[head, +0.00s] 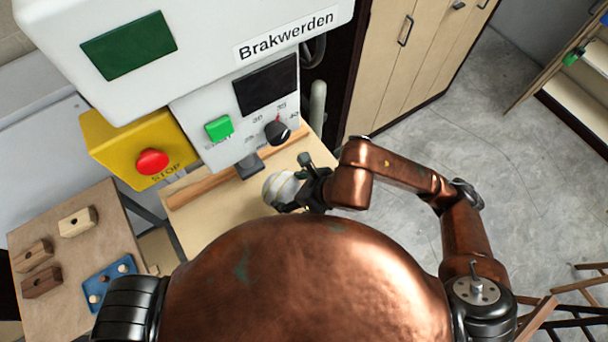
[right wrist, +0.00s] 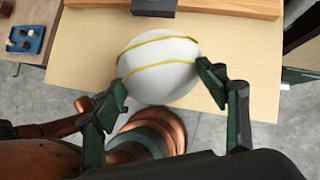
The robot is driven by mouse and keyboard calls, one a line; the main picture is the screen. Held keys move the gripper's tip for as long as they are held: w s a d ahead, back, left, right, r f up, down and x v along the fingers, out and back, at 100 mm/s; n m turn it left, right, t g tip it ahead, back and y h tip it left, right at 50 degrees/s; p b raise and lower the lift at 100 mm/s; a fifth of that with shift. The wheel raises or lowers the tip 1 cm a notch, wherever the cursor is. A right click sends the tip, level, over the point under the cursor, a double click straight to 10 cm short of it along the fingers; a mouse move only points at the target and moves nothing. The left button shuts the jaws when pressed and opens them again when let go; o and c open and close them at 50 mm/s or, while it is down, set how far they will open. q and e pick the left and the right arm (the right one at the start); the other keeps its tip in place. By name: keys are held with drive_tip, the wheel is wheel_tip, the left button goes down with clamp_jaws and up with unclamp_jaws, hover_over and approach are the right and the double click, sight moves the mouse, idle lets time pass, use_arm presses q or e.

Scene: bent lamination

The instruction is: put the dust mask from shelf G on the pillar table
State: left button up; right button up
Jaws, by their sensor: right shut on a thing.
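The dust mask (head: 281,188) is a white rounded cup with yellow straps. In the right wrist view the mask (right wrist: 160,68) sits between the fingers of my right gripper (right wrist: 163,82), one on each side of it. My right gripper (head: 300,190) is shut on the mask over the light wooden table (head: 226,208) below the machine. I cannot tell whether the mask touches the tabletop. The right wrist view also shows the table (right wrist: 235,62) under the mask. My left gripper is not in view.
A white machine (head: 230,110) marked Brakwerden stands at the table's back, beside a yellow box with a red stop button (head: 152,162). A wooden strip (head: 200,186) crosses the table. A side table (head: 110,240) at left holds wooden blocks and a blue tray (head: 108,283). Cupboards (head: 420,50) stand behind.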

drive_tip(key=w+d+f, duration=0.2)
drive_tip(key=w, duration=0.1)
drive_tip(key=w+d+f+p, duration=0.1)
drive_tip(key=w+d+f, duration=0.1)
drive_tip(key=w+f, duration=0.1)
drive_tip(key=w+d+f+p, duration=0.1)
drive_tip(key=w+d+f, duration=0.1)
drive_tip(key=w+f, duration=0.1)
drive_tip(key=shift+w+d+f, duration=0.1)
drive_tip(key=shift+w+d, duration=0.15)
drive_tip(key=shift+w, duration=0.15)
drive_tip(key=shift+w+d+f, duration=0.1)
drive_tip(key=shift+w+f, duration=0.05)
drive_tip(key=shift+f, duration=0.1)
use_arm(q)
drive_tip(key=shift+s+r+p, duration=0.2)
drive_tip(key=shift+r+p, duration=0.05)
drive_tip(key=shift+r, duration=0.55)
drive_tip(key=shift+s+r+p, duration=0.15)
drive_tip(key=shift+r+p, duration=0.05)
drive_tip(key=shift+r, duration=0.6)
use_arm(e)
drive_tip(key=shift+w+d+f, duration=0.1)
drive_tip(key=shift+f, duration=0.85)
drive_tip(key=shift+w+d+f, duration=0.1)
drive_tip(key=shift+f, duration=0.85)
